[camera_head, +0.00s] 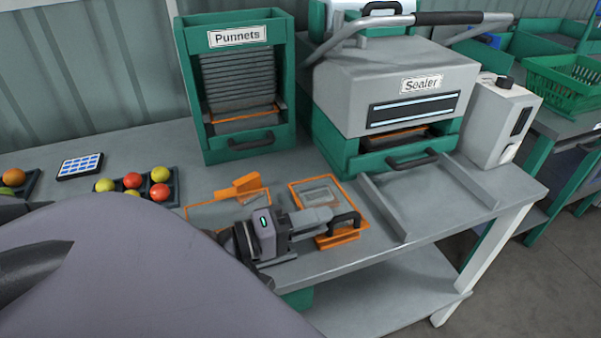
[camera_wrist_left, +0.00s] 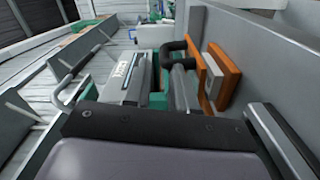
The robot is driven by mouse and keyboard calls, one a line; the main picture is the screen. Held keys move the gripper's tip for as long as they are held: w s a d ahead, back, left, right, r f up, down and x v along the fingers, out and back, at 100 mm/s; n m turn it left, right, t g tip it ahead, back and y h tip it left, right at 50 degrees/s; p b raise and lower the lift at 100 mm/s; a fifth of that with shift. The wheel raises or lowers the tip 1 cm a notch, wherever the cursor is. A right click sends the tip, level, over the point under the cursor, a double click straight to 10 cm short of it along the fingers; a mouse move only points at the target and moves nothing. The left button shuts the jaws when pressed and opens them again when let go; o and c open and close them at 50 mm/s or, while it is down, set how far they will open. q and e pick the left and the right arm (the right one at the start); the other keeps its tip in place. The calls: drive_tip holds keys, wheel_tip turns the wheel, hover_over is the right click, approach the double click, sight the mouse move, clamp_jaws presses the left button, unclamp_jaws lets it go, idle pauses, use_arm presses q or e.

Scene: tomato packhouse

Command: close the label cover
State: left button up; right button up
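My left gripper (camera_head: 296,238) is just left of the unit, fingers apart. I cannot make out contact with the handle. My left forearm hides the front left of the table. My right gripper is out of view.
The green Punnets rack (camera_head: 244,145) and the grey Sealer (camera_head: 395,85) stand at the back.

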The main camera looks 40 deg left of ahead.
use_arm(q)
drive_tip(key=shift+v, duration=1.4)
drive_tip(key=shift+s+d, duration=0.1)
drive_tip(key=shift+s, duration=0.05)
